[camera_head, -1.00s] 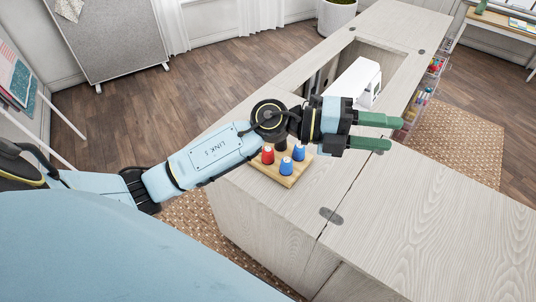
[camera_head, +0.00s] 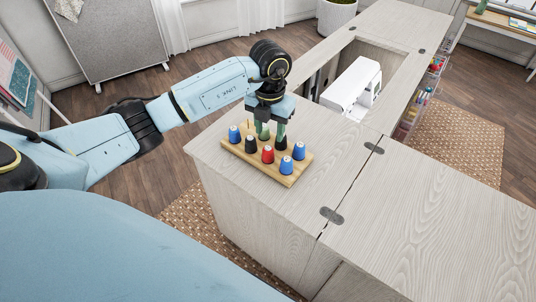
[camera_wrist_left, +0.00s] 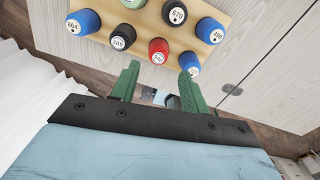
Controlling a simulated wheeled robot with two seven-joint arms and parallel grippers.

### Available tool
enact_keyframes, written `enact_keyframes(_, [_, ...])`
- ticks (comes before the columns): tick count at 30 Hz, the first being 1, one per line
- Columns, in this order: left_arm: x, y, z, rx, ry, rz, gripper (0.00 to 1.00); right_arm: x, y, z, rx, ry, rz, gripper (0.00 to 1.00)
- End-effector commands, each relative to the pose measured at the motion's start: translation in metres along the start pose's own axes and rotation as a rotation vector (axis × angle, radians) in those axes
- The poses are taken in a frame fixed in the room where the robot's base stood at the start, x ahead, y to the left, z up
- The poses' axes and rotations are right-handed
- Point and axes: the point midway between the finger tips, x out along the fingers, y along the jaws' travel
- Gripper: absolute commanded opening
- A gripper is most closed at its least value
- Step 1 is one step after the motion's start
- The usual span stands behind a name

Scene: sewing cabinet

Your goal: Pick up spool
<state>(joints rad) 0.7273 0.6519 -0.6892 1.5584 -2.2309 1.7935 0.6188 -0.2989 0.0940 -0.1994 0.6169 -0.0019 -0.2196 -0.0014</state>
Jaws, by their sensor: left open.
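Several spools stand on a wooden board (camera_head: 289,181) on the cabinet top. In the head view they include a red spool (camera_head: 268,155), a front blue spool (camera_head: 286,166), a right blue spool (camera_head: 299,151), a left blue spool (camera_head: 234,134) and a black spool (camera_head: 251,145). My left gripper (camera_head: 272,130) points down over the back of the board, its green fingers apart. In the left wrist view the open fingers (camera_wrist_left: 159,78) hold nothing; the red spool (camera_wrist_left: 158,50) shows beyond the gap between them. The fingers partly hide the rear spools in the head view.
A white sewing machine (camera_head: 351,86) sits in the cabinet's recess behind the board. Metal hinges (camera_head: 332,215) lie along the cabinet seam. The cabinet top (camera_head: 430,210) to the right is clear.

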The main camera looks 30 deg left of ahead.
Motion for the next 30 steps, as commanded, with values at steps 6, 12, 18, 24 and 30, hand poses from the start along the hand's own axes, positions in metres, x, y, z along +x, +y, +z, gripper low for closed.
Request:
enact_keyframes(6, [0.031,-0.001,-0.001,0.001,0.001,-0.003,0.45,0.004,0.006,0.001,-0.005,-0.001,0.008,0.36])
enact_keyframes(12, [0.041,0.000,-0.001,0.001,-0.001,-0.004,0.45,0.004,0.008,0.002,-0.006,-0.002,0.010,0.36])
enact_keyframes(18, [0.070,0.002,-0.004,0.000,0.003,-0.005,0.45,0.008,0.008,0.002,-0.006,-0.002,0.010,0.36])
enact_keyframes(24, [0.087,0.002,-0.003,0.001,-0.001,-0.004,0.45,0.010,0.011,0.003,-0.008,-0.004,0.014,0.36])
enact_keyframes(30, [0.086,0.002,-0.003,0.001,-0.002,-0.004,0.40,0.009,0.014,0.004,-0.010,-0.005,0.018,0.36])
